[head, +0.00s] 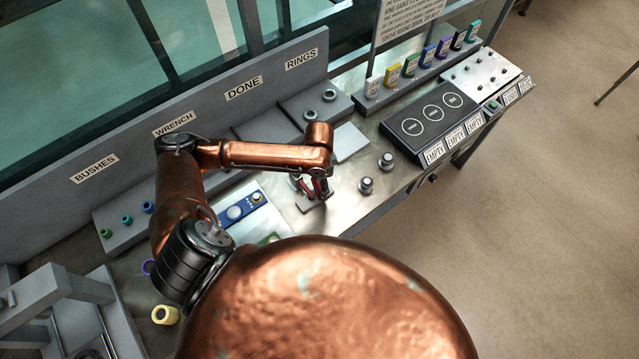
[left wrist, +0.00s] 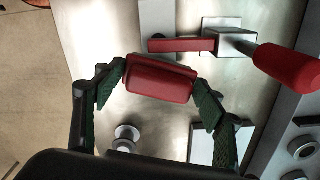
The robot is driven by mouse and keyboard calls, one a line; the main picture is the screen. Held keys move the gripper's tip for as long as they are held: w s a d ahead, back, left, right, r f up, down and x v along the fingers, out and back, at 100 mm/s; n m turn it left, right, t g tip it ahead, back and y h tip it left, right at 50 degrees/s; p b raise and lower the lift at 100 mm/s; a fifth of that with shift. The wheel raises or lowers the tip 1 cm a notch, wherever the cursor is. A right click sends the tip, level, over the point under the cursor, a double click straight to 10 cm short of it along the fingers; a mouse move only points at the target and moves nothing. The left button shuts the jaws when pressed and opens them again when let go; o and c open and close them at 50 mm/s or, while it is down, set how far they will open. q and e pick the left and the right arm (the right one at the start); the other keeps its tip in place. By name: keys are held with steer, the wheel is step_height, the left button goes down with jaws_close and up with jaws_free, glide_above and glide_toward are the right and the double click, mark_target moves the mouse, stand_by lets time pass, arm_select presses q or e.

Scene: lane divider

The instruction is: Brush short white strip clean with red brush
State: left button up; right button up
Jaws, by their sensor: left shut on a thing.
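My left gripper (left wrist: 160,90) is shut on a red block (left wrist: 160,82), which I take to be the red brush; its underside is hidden. In the head view my left arm reaches over the bench, and the gripper's fingers are too small and covered to read. Beyond the red block in the left wrist view lies a pale grey strip (left wrist: 155,18); I cannot tell if it is the short white strip. No dirt can be made out on it. My right gripper is not in view.
A fixture with a red bar (left wrist: 180,45), a grey block (left wrist: 222,36) and a red handle (left wrist: 288,66) is close to the held block. Metal posts (head: 366,185) stand on the bench. A dark panel (head: 430,118) is at the right.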

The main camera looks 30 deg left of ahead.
arm_select(q)
steer(key=shift+f, duration=0.45)
steer(key=shift+f, duration=0.55)
steer(key=shift+w, duration=0.1)
stand_by(0.3)
steer(key=shift+w+d+r, duration=0.1)
steer(key=shift+w+d, duration=0.2)
steer(key=shift+w, duration=0.35)
steer(key=shift+w+d+p, duration=0.25)
steer(key=shift+w+p, duration=0.05)
steer(key=shift+w, duration=0.25)
steer(key=shift+w+d+p, duration=0.2)
steer(key=shift+w+p, duration=0.05)
steer(key=shift+w, duration=0.3)
steer(key=shift+p, duration=0.6)
steer(key=s+p, duration=0.1)
steer(key=s+a+p, duration=0.1)
steer(key=s+p, duration=0.1)
steer(key=shift+s+a, duration=0.1)
steer(key=shift+a, duration=0.05)
steer(key=shift+s+a+f, duration=0.1)
steer(key=shift+s+f, duration=0.3)
steer(key=shift+s, duration=0.1)
